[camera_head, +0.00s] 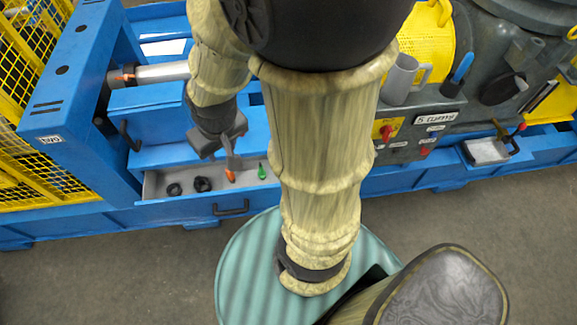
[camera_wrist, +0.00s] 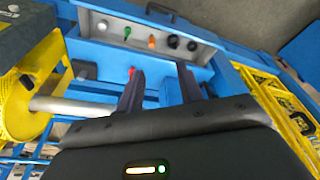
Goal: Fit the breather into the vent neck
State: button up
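My gripper (camera_head: 230,160) hangs over the open grey drawer (camera_head: 205,197) at the front of the blue frame in the head view. In the wrist view its two dark fingers (camera_wrist: 160,78) stand apart with nothing between them. The drawer holds small parts: a green piece (camera_head: 262,171), an orange piece (camera_head: 231,175) and two black round pieces (camera_head: 203,184). In the wrist view the green piece (camera_wrist: 127,32), orange piece (camera_wrist: 152,41) and black pieces (camera_wrist: 182,44) lie beyond the fingertips. I cannot tell which part is the breather. I cannot make out the vent neck.
Yellow mesh guards (camera_head: 30,110) stand at the left. A metal shaft (camera_head: 160,73) runs behind the drawer. A small tray (camera_head: 488,151) sits at the right edge.

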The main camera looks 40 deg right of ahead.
jog(key=shift+o, duration=0.2)
jog(key=shift+s, duration=0.1)
jog(key=o, duration=0.4)
jog(key=shift+d+f, duration=0.1)
jog(key=shift+o, duration=0.8)
jog(key=w+d+f+m+h+b, duration=0.1)
jog(key=w+d+f+b, duration=0.2)
jog(key=d+f+b, duration=0.5)
notch_tip(320, 180, down, 6)
jog(key=d, duration=0.2)
jog(key=shift+w+d+r+t, duration=0.2)
jog(key=shift+d+t, duration=0.1)
jog(key=s+d+f+m+t+b, duration=0.1)
jog(key=s+d+f+m+b, duration=0.1)
jog(key=d+f+b, duration=0.6)
jog(key=d+f, duration=0.4)
jog(key=f, duration=0.4)
jog(key=shift+s+d+f+b, duration=0.3)
jog(key=shift+f+b, duration=0.05)
jog(key=shift+b, duration=0.05)
